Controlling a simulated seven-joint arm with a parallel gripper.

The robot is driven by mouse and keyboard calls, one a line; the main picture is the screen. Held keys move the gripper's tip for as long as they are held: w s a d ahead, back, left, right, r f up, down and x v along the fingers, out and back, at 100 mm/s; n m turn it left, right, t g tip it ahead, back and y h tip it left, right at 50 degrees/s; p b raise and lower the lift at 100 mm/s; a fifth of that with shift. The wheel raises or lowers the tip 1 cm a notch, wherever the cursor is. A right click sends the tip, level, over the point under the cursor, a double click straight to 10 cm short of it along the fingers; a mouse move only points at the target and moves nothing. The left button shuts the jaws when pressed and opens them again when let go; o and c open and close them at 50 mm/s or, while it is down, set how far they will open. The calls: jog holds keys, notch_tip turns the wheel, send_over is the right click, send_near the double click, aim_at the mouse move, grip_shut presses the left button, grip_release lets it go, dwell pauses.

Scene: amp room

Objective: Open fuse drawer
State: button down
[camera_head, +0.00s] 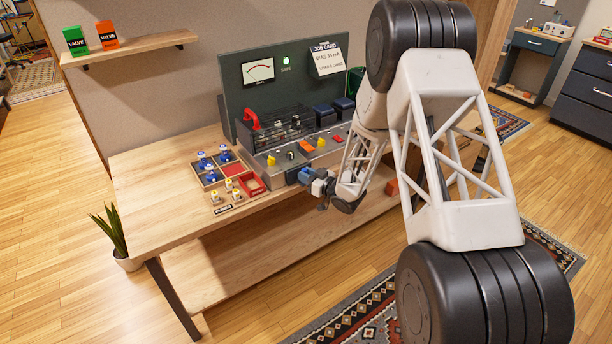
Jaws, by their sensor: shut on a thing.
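The amplifier (297,152) stands on the wooden bench, with colored knobs and switches along its sloping grey front panel. The fuse drawer (291,176) shows as a small dark front low on that panel, largely covered by my gripper. My gripper (306,175) reaches in from the right and is shut at the drawer front, on what appears to be its handle. The fingertips and the handle are too small to see clearly. How far the drawer stands out cannot be told from this view.
A sorting tray (222,176) with blue-topped and yellow-topped tubes lies left of the amplifier, beside a small red tray (251,184). A dark back panel (240,98) carries a meter and a job card. The bench's left end (150,180) is bare.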

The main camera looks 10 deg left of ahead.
jog(key=s+d, duration=0.6)
dwell(0.3)
jog(key=c, duration=1)
grip_release()
jog(key=shift+d, duration=0.1)
jog(key=shift+v, duration=3.85)
jog(key=shift+r, duration=0.1)
